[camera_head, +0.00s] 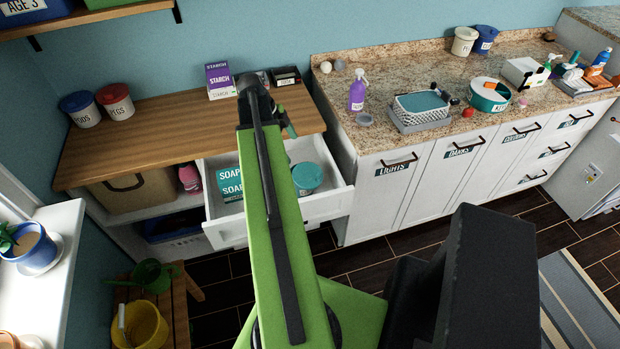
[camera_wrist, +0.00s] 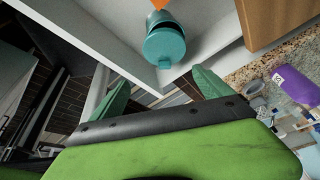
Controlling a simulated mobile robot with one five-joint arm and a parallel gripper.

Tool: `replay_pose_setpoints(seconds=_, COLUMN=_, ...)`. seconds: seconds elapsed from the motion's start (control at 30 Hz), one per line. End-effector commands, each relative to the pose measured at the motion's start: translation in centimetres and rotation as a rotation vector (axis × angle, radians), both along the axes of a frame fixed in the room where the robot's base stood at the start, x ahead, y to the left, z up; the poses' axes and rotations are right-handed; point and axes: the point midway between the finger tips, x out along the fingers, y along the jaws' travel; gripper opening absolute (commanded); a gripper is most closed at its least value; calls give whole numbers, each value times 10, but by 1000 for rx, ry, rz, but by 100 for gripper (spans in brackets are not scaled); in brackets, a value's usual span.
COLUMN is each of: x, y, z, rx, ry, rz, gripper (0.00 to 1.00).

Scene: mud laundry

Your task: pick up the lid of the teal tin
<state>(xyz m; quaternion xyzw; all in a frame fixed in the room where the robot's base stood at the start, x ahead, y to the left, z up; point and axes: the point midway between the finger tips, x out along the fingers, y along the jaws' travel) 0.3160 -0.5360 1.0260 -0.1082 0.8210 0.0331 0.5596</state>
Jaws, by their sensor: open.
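The teal tin (camera_head: 306,182) stands in the open white drawer, at its right side, with its round teal lid (camera_head: 307,173) on top. In the wrist view the tin (camera_wrist: 158,20) lies beyond my fingertips, its lid (camera_wrist: 166,46) facing the camera, with a small tab at the lid's near edge. My gripper (camera_wrist: 160,88) is open, its two green fingers spread wide with nothing between them. It is apart from the tin. In the head view my arm hides most of the gripper and part of the drawer.
A teal soap box (camera_head: 230,181) stands left in the drawer (camera_head: 334,201). The wooden counter (camera_head: 180,142) lies behind it, with a purple starch box (camera_head: 220,80). A purple spray bottle (camera_head: 357,91) and a teal tub (camera_head: 490,96) stand on the granite counter to the right.

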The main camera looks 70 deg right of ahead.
Motion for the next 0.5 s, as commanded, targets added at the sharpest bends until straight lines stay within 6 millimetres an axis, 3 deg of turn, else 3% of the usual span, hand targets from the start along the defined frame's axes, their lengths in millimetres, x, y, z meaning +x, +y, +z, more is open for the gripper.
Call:
replay_pose_setpoints(seconds=0.03, x=-16, y=-11, z=0, rx=-21, ry=1, rz=-78, gripper=90)
replay_pose_setpoints(seconds=0.1, x=-28, y=-18, z=0, rx=-42, ry=3, rz=-144, gripper=90)
replay_pose_setpoints(seconds=0.27, x=-33, y=-19, z=-1, rx=-51, ry=4, rz=-169, gripper=90)
replay_pose_setpoints(seconds=0.5, x=-44, y=-23, z=-38, rx=-50, ry=3, rz=-166, gripper=90)
